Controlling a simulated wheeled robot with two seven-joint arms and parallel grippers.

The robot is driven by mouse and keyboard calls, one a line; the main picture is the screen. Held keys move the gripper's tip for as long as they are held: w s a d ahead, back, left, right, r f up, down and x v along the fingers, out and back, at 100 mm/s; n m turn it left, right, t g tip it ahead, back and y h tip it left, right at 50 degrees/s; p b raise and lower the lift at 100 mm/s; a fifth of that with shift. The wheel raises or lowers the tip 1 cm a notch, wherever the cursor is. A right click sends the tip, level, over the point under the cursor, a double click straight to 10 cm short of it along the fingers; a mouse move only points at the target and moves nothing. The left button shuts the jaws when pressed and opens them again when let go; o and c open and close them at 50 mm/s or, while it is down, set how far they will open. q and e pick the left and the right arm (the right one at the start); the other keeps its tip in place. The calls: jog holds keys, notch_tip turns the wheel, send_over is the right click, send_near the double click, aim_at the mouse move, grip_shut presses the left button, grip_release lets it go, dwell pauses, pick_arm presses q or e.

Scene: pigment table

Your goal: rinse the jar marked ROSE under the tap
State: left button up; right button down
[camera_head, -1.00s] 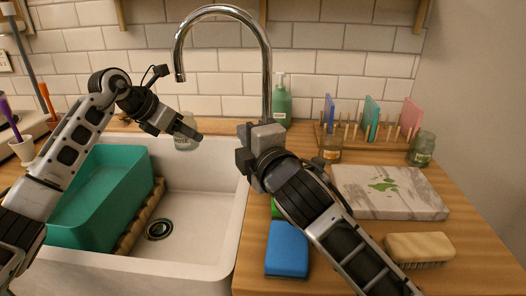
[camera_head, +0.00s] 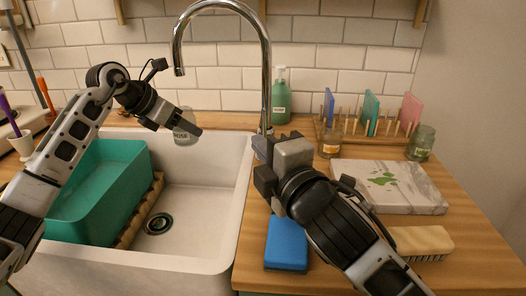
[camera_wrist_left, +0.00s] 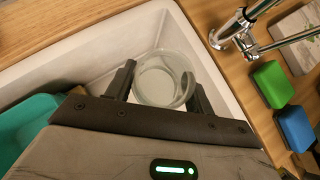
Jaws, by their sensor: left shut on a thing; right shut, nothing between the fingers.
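A clear glass jar (camera_head: 185,131) with a pale label that seems to read ROSE hangs over the sink (camera_head: 205,200). My left gripper (camera_wrist_left: 160,86) is shut on it, one finger on each side; the jar (camera_wrist_left: 163,78) shows from above in the left wrist view. The jar is below the spout of the chrome tap (camera_head: 267,70). I see no water stream. My right gripper (camera_head: 265,164) is shut and empty, in front of the tap's foot, which it partly hides. The tap's foot and lever show in the left wrist view (camera_wrist_left: 238,28).
A teal basin (camera_head: 105,190) stands in the sink's left side. A blue sponge (camera_head: 287,247), green sponge (camera_wrist_left: 273,84), brush (camera_head: 422,240) and marble slab (camera_head: 405,197) lie on the right counter. A soap bottle (camera_head: 281,98), small jars and a peg rack (camera_head: 350,135) stand behind.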

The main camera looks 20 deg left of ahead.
pick_arm(q)
jog(key=s+d+b, duration=0.2)
jog(key=s+d, duration=0.2)
jog(key=s, duration=0.2)
jog(key=shift+s+b, duration=0.3)
jog(key=shift+b, duration=0.1)
dwell(1.3)
jog(key=s+d+r+p, duration=0.1)
jog(key=s+d+r, duration=0.1)
jog(key=s+r, duration=0.2)
jog(key=shift+d, duration=0.35)
dwell(1.2)
